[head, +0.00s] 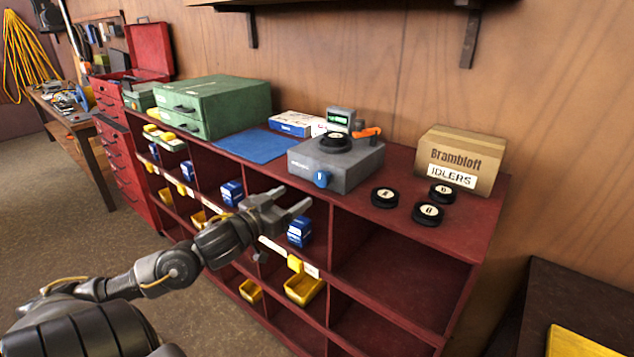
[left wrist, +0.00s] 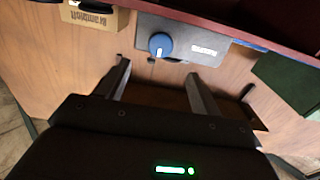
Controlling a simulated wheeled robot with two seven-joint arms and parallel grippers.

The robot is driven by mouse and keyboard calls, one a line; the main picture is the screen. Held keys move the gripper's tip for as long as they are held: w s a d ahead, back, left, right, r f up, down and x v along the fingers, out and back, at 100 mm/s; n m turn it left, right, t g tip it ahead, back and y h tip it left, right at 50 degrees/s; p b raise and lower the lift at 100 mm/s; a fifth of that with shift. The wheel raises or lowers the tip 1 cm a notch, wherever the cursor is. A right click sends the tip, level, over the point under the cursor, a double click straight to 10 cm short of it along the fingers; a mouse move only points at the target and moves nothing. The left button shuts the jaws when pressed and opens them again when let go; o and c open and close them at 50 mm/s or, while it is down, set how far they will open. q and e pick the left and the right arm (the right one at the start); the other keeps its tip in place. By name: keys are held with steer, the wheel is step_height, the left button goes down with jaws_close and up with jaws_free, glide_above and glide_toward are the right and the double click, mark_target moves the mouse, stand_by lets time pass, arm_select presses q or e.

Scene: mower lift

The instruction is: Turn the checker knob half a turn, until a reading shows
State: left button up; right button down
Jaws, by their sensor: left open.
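The grey checker (head: 335,166) stands on the red shelf top, with a black idler (head: 334,142) on it beside an orange lever (head: 366,132). Its small display (head: 341,119) glows green; the text is too small to read. The blue knob (head: 322,179) is on the checker's front face. In the left wrist view the knob (left wrist: 160,44) shows a white mark pointing down the picture, and the checker's face (left wrist: 206,49) is beside it. My left gripper (head: 295,197) is open and empty, in front of and below the knob, apart from it. My right gripper is out of view.
Three loose idlers (head: 428,214) lie on the red shelf unit (head: 470,220) right of the checker, before the Brambloft box (head: 462,160). A blue mat (head: 256,146) and green case (head: 214,106) are to the left. Blue boxes and yellow bins fill several cubbies below.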

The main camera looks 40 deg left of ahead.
mark_target(320, 180)
arm_select(q)
steer(key=w+p, duration=0.1)
steer(key=w, duration=0.3)
steer(key=w+p, duration=0.1)
steer(key=w, duration=0.4)
steer(key=shift+w+a, duration=0.2)
steer(key=shift+w, duration=0.05)
steer(key=shift+w+p, duration=0.3)
steer(key=shift+w, duration=0.45)
steer(key=c, duration=1)
